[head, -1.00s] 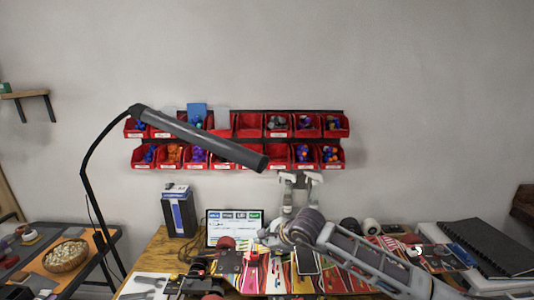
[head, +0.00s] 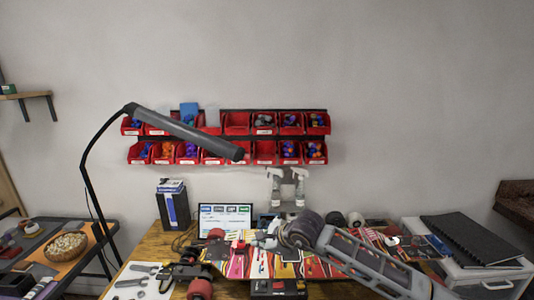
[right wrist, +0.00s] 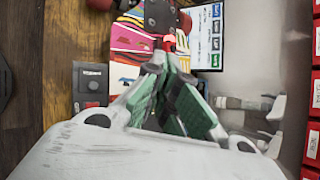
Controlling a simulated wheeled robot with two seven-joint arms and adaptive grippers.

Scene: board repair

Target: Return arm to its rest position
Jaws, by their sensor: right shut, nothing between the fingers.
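My right gripper (head: 262,243) is shut and empty. In the head view its arm comes in from the right and reaches over the workbench, with the gripper pointing left above the striped boards. In the right wrist view its green-padded fingers (right wrist: 158,68) meet at the tips, with nothing between them. The striped board (head: 238,262) lies on the workbench (head: 150,243) below and in front of the gripper. My left gripper is not in view.
A tablet-like screen (head: 224,219) and a dark box (head: 173,205) stand at the bench's back. Two spray bottles (head: 288,190) stand behind the arm. Red bins (head: 264,122) hang on the wall. A lamp (head: 190,133) arches over the left. A black case (head: 470,238) lies right.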

